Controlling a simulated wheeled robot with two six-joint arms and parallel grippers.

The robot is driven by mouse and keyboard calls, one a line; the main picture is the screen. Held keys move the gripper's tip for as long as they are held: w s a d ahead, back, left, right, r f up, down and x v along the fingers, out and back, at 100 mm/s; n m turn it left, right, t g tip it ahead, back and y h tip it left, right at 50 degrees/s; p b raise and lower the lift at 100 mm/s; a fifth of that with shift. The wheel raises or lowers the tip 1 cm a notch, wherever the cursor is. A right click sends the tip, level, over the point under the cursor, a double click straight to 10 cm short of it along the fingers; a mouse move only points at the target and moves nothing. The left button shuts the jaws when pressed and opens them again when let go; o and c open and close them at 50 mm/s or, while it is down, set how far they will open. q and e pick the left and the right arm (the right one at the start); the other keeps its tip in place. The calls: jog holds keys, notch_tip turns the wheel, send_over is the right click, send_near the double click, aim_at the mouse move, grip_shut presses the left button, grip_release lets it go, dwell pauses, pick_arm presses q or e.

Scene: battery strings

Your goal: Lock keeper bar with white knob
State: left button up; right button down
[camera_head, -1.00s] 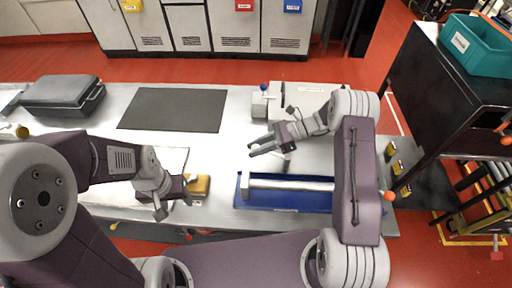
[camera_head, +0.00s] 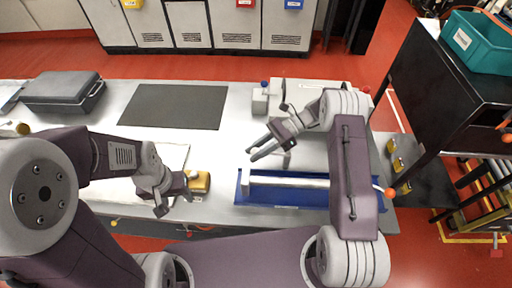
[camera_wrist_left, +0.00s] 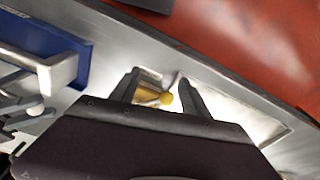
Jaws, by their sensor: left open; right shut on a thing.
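A silver bar (camera_head: 290,182) lies in a blue tray (camera_head: 283,205) at the front right of the bench. The bar and tray (camera_wrist_left: 70,65) also show at the left of the left wrist view. My right gripper (camera_head: 252,151) is over the bench, behind the tray, its fingers pointing left. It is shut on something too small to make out. My left gripper (camera_head: 172,206) is open at the front edge, beside a yellow block (camera_head: 200,183). In the left wrist view, the yellow piece (camera_wrist_left: 150,95) shows between its spread fingers (camera_wrist_left: 158,82).
A grey fixture with a blue-topped knob (camera_head: 264,85) stands at the bench's back right. A dark mat (camera_head: 172,108) lies at the back, with a grey case (camera_head: 62,92) to its left. A black cabinet (camera_head: 455,85) with a teal bin (camera_head: 480,42) stands right.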

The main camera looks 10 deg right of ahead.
jog(key=c, duration=1.1)
grip_release()
jog(key=b+v, duration=0.1)
jog(key=v, duration=0.8)
